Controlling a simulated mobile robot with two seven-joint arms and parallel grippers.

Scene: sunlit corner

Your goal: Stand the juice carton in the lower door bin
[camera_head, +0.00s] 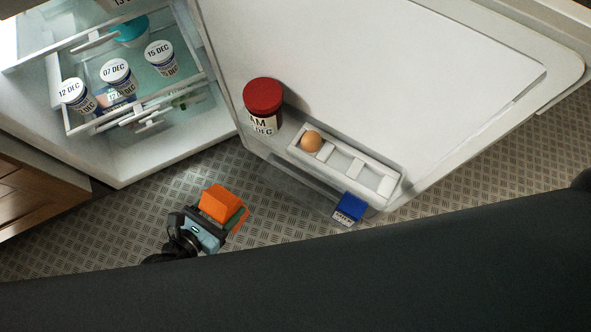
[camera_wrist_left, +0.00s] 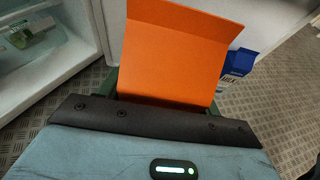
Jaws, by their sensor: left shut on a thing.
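The orange juice carton (camera_head: 220,203) is held in my left gripper (camera_head: 224,215), above the floor and left of the open fridge door. In the left wrist view the carton (camera_wrist_left: 175,52) fills the space between the fingers, and its lower part is hidden by the gripper body. The lower door bin (camera_head: 303,187) is a clear bin low on the door, largely hidden under the egg shelf. A blue milk carton (camera_head: 349,208) shows at the bin's right end; it also shows in the left wrist view (camera_wrist_left: 236,66). My right gripper is not in view.
Above the lower bin, a door shelf holds a red-lidded jar (camera_head: 263,105) and an egg rack (camera_head: 347,163) with one egg (camera_head: 311,141). The open fridge, with several dated tubs (camera_head: 116,76), stands left. Patterned floor (camera_head: 150,205) is free between fridge and gripper.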

